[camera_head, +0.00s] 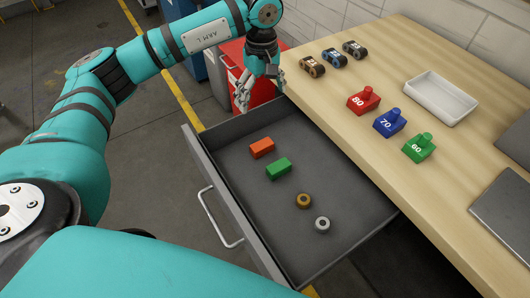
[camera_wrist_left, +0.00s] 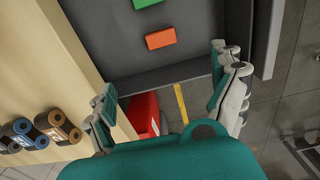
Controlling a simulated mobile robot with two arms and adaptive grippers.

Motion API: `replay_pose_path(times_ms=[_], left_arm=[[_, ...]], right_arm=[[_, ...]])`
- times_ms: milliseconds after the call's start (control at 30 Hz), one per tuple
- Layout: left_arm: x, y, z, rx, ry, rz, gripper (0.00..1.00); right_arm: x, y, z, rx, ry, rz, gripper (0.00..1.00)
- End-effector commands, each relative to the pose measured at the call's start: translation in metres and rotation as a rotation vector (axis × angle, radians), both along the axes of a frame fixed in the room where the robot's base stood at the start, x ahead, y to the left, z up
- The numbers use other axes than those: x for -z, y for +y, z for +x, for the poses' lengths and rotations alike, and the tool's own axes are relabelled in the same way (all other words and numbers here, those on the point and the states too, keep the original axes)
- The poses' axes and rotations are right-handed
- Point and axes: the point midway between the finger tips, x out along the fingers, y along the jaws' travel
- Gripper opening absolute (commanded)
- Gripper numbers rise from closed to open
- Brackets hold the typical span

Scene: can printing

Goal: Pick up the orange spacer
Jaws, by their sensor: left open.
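The orange spacer (camera_head: 262,148) is a small block lying in the open grey drawer (camera_head: 335,252), near its far left end. In the left wrist view the orange spacer (camera_wrist_left: 161,38) lies ahead of the fingers, upper middle. A green block (camera_head: 278,168) lies beside it in the drawer. My left gripper (camera_head: 258,98) is above the drawer's far end, beyond the orange spacer and apart from it. Its fingers are spread, with nothing between them, in the left wrist view (camera_wrist_left: 168,97). My right gripper is not in view.
The drawer also holds a brass ring (camera_head: 304,200) and a silver ring (camera_head: 322,224). The wooden table (camera_head: 320,87) carries red (camera_head: 363,101), blue (camera_head: 389,124) and green (camera_head: 418,149) numbered weights, small rollers (camera_head: 334,58) and a white tray (camera_head: 432,102). A red cabinet (camera_head: 238,62) stands behind the gripper.

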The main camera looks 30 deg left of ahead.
Motion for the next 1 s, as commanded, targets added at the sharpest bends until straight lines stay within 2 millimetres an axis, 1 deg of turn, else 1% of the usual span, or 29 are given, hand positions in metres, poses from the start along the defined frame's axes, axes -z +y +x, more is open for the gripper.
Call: replay_pose_path(times_ms=[33, 133, 200, 267, 367, 700, 800, 900, 1000], left_arm=[[0.014, 0.000, 0.000, 0.000, 0.000, 0.000, 0.94], [0.024, 0.000, 0.000, 0.000, -0.001, -0.001, 0.94], [0.026, 0.000, 0.000, 0.000, 0.000, 0.000, 0.94], [0.030, 0.000, 0.000, 0.000, 0.001, 0.000, 0.94], [0.043, 0.000, -0.001, 0.000, 0.003, 0.001, 0.94], [0.116, -0.001, -0.001, 0.001, 0.004, 0.000, 0.94], [0.132, 0.000, -0.001, 0.000, 0.003, -0.001, 0.94], [0.141, 0.000, 0.000, 0.000, 0.001, -0.001, 0.94], [0.147, 0.000, -0.001, 0.000, 0.001, -0.001, 0.94]], right_arm=[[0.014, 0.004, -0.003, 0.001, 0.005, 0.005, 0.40], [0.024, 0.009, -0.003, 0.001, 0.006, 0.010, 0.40], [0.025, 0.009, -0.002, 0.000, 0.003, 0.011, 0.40], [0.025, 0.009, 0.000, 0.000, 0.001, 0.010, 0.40], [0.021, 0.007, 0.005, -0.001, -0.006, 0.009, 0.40], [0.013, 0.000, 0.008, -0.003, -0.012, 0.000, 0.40], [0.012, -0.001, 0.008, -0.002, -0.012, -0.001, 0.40], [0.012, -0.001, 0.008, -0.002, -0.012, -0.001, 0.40], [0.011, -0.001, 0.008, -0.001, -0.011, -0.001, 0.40]])
